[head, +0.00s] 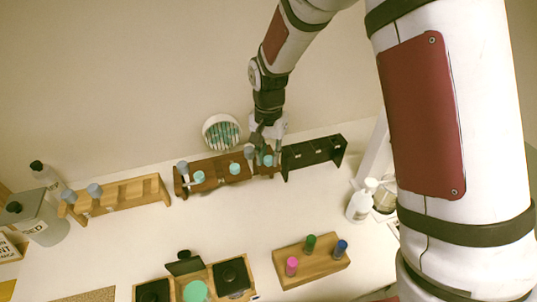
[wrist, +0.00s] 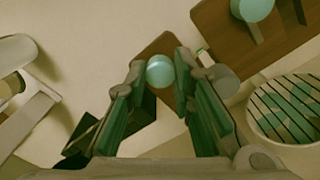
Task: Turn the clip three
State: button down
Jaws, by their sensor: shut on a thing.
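My gripper (head: 268,152) points down at the rack's right end. It is shut on a teal-capped bottle (head: 268,161). In the wrist view the round teal cap (wrist: 160,72) sits between the two green-padded fingers, over the end of the brown rack (wrist: 160,48). Another teal cap (wrist: 253,8) shows farther along the rack. The bottle's body is hidden below the cap. I cannot tell which part is the third clip.
A black rack (head: 313,153) stands just right of the brown one. A light wooden rack (head: 120,193) is at left. The middle of the table is clear.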

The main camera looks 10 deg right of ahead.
jog(key=n, duration=0.4)
jog(key=n+b, duration=0.1)
jog(key=n, duration=0.3)
jog(key=shift+w+n, duration=0.1)
jog(key=shift+n, duration=0.2)
jog(key=n, duration=0.4)
jog(key=shift+n, duration=2.1)
jog(key=c, duration=1.4)
grip_release()
jog(key=shift+o, duration=0.2)
